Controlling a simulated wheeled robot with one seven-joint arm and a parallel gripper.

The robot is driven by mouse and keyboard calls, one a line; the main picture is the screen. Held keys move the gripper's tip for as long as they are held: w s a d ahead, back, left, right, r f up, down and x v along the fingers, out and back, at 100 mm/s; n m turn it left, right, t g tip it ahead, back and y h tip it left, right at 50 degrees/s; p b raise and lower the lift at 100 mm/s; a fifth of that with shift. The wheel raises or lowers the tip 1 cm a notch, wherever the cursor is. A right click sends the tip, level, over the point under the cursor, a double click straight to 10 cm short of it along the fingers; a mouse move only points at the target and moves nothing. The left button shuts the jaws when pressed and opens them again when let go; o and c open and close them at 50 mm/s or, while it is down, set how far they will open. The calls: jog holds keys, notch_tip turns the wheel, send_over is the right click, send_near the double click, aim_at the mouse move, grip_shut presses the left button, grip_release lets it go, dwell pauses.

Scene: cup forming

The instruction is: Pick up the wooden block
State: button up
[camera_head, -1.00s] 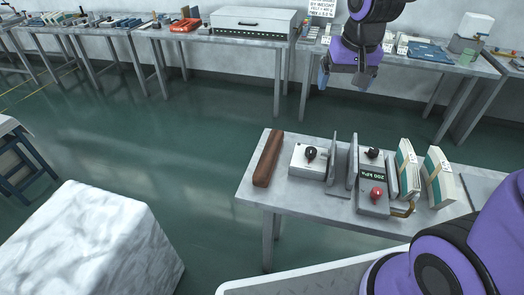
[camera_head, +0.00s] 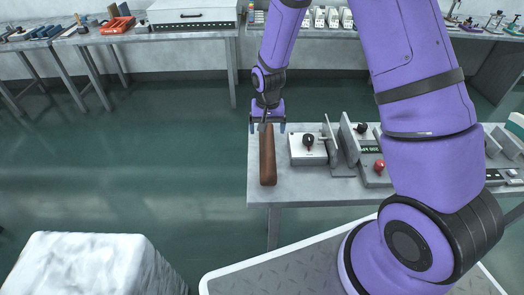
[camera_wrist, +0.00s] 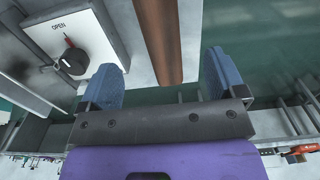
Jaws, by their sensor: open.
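The wooden block (camera_head: 267,158) is a long brown bar lying on the left end of the grey metal table (camera_head: 315,187). It also shows in the wrist view (camera_wrist: 160,38), running lengthwise from the top edge toward my gripper. My gripper (camera_head: 267,127) is over the far end of the block, pointing down. In the wrist view its two blue fingers (camera_wrist: 169,80) are spread wide, one on each side of the block's line. Nothing is held between them. The exact height of the fingers above the block is hard to tell.
A white box with a dark knob (camera_head: 307,148) marked OPEN stands just right of the block. Upright grey plates (camera_head: 349,143) and a unit with a red knob (camera_head: 379,166) stand farther right. Left of the table is open floor. A white marbled block (camera_head: 85,265) is at lower left.

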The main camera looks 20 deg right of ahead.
aim_at(267, 146)
jog(key=shift+w+d+f, duration=0.1)
jog(key=shift+f, duration=2.65)
jog(key=shift+w+d+f, duration=0.1)
jog(key=shift+f, duration=2.6)
jog(key=c, duration=1.4)
jog(key=shift+o, duration=0.2)
jog(key=shift+r, duration=0.1)
